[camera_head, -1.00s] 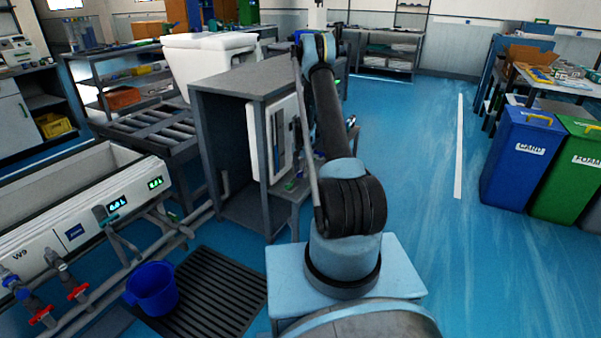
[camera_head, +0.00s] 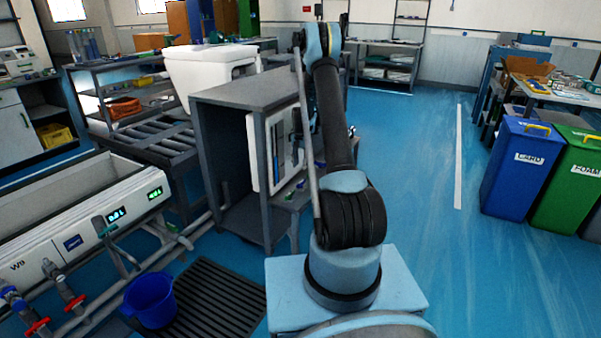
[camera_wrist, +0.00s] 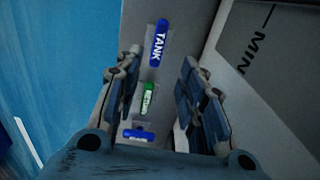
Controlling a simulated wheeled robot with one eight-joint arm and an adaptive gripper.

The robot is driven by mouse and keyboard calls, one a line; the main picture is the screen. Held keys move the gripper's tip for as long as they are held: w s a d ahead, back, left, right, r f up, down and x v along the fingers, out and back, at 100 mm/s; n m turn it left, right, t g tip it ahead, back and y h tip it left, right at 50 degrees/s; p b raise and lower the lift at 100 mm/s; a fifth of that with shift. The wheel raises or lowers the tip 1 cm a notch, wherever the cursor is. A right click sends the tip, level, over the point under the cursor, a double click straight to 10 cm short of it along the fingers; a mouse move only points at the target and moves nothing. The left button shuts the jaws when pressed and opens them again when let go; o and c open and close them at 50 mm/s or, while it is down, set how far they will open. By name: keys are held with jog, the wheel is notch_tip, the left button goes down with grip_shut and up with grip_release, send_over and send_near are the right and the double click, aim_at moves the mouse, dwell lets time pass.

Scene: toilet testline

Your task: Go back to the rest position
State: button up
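My arm rises in front of the grey cabinet in the head view, with its elbow up; my gripper is hidden there. In the wrist view my gripper (camera_wrist: 157,88) is open, its two dark fingers well apart with nothing held between them. Beyond the fingers is a pale narrow surface with a blue tag reading TANK (camera_wrist: 160,43), a green tag (camera_wrist: 147,99) and another blue tag (camera_wrist: 138,134). The tags appear to lie behind the fingers, not gripped.
The grey cabinet (camera_head: 225,97) with a white panel (camera_head: 262,150) stands just left of my arm. A blue bucket (camera_head: 150,303) is at lower left. Blue (camera_head: 520,175) and green bins (camera_head: 570,185) stand at right. The blue floor (camera_head: 415,200) between arm and bins is clear.

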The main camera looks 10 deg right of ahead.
jog(key=shift+r, duration=0.55)
jog(key=s+r+n+t, duration=0.1)
jog(key=s+r+n, duration=0.3)
jog(key=s+r, duration=2.15)
jog(key=s+n, duration=0.2)
jog(key=s, duration=1.7)
jog(key=s+f+n+t, duration=0.1)
jog(key=s+f, duration=0.5)
jog(key=s, duration=0.7)
jog(key=shift+f+n, duration=0.2)
jog(key=shift+n, duration=0.1)
